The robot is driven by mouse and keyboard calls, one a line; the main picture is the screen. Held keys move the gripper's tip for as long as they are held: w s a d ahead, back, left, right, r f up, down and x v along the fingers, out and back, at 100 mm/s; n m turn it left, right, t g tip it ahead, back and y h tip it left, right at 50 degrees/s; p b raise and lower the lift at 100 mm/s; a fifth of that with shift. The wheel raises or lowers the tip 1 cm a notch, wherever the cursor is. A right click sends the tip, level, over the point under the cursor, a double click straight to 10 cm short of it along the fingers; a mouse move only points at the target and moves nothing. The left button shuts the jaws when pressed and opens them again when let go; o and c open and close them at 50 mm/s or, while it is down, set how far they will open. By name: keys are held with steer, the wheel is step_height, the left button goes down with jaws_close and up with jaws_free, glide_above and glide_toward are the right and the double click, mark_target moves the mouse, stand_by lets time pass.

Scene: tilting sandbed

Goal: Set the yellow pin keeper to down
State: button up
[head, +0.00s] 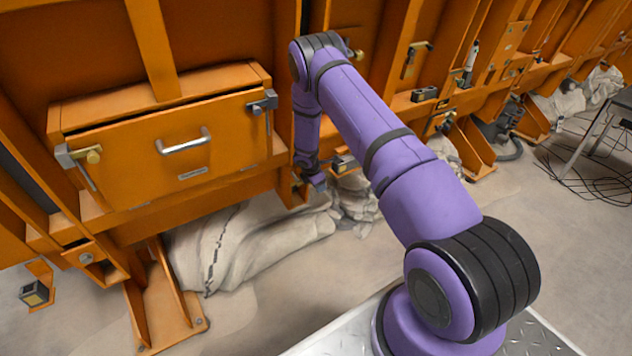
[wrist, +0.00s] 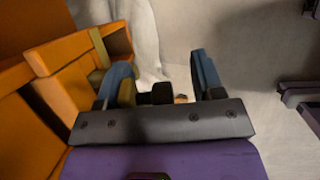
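My gripper (head: 314,181) is low beside the orange wall, at the lower end of my purple arm. In the wrist view its two blue fingers (wrist: 162,82) stand wide apart. A small yellow piece (wrist: 127,93) shows beside the left finger, with a dark knob-like piece (wrist: 155,93) between the fingers; this may be the yellow pin keeper, but I cannot be sure. A gap shows between the dark piece and the right finger. In the head view a small yellow-and-dark fitting (head: 345,163) sits just right of my gripper, partly hidden by my arm. Its setting is not clear.
An orange drawer front (head: 190,150) with a metal handle is left of my arm, with a brass-knobbed latch (head: 92,156) at its left. Pale cloth sacks (head: 245,245) lie below the wall. Orange ribs (wrist: 105,50) are close on the gripper's left; open floor is right.

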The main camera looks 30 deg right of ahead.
steer(key=shift+w+r, duration=0.15)
steer(key=shift+r, duration=0.05)
stand_by(0.3)
steer(key=shift+r, duration=0.1)
steer(key=v, duration=1)
steer(key=shift+a+r, duration=0.2)
